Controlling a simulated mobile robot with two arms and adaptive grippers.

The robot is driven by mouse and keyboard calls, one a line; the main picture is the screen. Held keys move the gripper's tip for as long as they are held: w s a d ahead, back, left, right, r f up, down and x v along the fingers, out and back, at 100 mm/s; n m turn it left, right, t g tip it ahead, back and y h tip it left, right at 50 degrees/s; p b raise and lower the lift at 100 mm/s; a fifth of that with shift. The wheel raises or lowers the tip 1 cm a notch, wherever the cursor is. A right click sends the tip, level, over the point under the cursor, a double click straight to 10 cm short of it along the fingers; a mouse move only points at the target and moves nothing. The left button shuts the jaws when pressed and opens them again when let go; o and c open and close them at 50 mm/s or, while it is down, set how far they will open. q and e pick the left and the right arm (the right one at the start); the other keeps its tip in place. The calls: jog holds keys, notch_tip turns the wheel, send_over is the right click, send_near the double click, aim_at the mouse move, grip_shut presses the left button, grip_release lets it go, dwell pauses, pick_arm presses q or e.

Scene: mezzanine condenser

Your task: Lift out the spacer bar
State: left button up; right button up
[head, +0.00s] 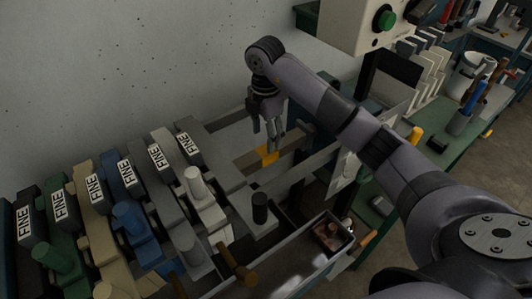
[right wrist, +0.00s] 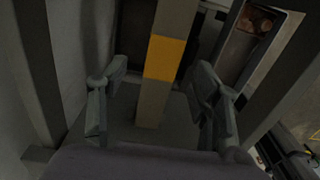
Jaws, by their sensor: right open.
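The spacer bar, a brownish-grey bar with a yellow band (head: 266,156), lies between pale rails near the wall in the head view. In the right wrist view the bar (right wrist: 165,58) runs up and down the middle of the picture, its yellow band ahead of the fingers. My right gripper (head: 275,145) points down over the bar close to the band. In the right wrist view its fingers (right wrist: 160,105) are spread, one on each side of the bar, with gaps; I cannot tell their exact height against it. My left gripper is not in view.
A row of blocks labelled FINE (head: 128,172), with round knobs, stands at the left. A dark open box (head: 345,243) with small contents lies in front of the bar. A control box with a green button (head: 385,20) hangs above right. A green bench (head: 445,150) holds cups and tools.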

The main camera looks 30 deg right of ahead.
aim_at(266, 154)
jog(key=shift+f, duration=0.45)
jog(key=f+p, duration=0.2)
jog(key=f, duration=0.2)
jog(key=shift+s+f+p, duration=0.2)
jog(key=shift+s+p, duration=0.05)
jog(key=shift+p, duration=0.15)
jog(key=shift+f, duration=0.45)
jog(key=c, duration=0.4)
grip_shut()
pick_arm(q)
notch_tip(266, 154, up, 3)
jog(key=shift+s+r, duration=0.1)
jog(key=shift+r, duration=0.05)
pick_arm(e)
jog(key=shift+w+r, duration=0.1)
jog(key=shift+r, duration=0.05)
